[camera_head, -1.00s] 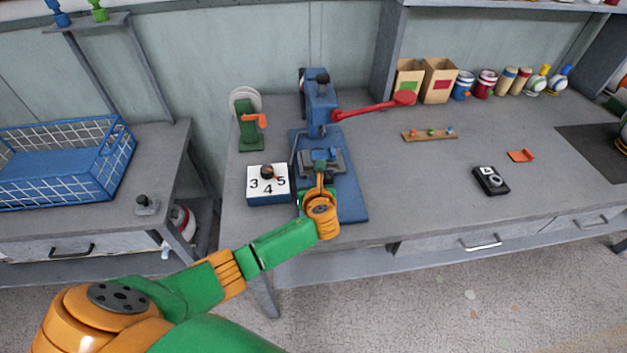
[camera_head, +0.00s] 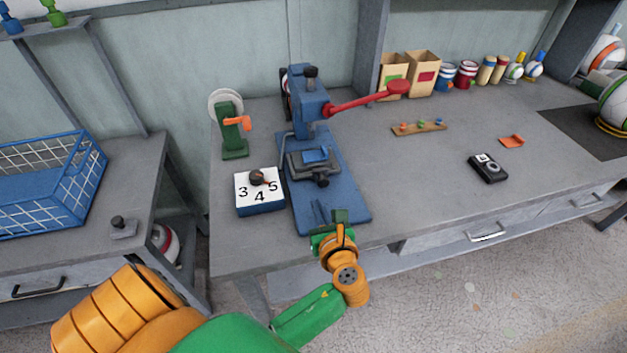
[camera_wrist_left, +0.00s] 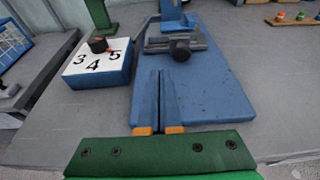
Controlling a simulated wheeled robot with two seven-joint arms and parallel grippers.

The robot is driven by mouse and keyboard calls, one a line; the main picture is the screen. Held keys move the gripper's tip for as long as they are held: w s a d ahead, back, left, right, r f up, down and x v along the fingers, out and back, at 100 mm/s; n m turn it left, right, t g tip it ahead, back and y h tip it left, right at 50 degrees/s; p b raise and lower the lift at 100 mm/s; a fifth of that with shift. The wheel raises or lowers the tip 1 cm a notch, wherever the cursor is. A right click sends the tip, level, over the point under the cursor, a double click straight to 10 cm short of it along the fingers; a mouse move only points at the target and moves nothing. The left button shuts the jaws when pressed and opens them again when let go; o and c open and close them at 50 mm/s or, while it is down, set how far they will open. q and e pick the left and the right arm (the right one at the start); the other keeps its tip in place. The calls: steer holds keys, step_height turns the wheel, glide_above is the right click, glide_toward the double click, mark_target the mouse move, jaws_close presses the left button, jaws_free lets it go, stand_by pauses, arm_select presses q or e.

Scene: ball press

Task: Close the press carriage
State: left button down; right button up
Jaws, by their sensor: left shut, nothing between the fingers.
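The blue press (camera_head: 310,103) stands on the bench with its long red lever (camera_head: 365,101) out to the right. Its grey carriage (camera_head: 313,163), with a blue block on top and a dark knob (camera_head: 322,181) at the front, sits on the blue base plate under the press head. The knob also shows in the left wrist view (camera_wrist_left: 180,51). My left gripper (camera_head: 323,211) is shut and empty over the front end of the base plate (camera_head: 341,207), apart from the knob. Its fingers (camera_wrist_left: 160,102) point toward the carriage. My right gripper is not in view.
A numbered dial box (camera_head: 260,206) stands close left of the press base, with a green dispenser (camera_head: 233,132) behind it. Bench space right of the press is clear up to a black device (camera_head: 488,168). A blue wire basket (camera_head: 50,185) is on the left table.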

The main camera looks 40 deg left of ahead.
arm_select(q)
glide_toward(303, 167)
steer(key=w+a+f, duration=0.2)
steer(key=a+f, duration=0.1)
steer(key=shift+w+b, duration=0.35)
steer(key=shift+w, duration=0.05)
steer(key=shift+w+a, duration=0.4)
steer(key=shift+a, duration=0.1)
steer(key=shift+f, duration=0.1)
steer(key=w+a+b, duration=0.1)
steer(key=w+a, duration=0.2)
steer(key=shift+a, duration=0.25)
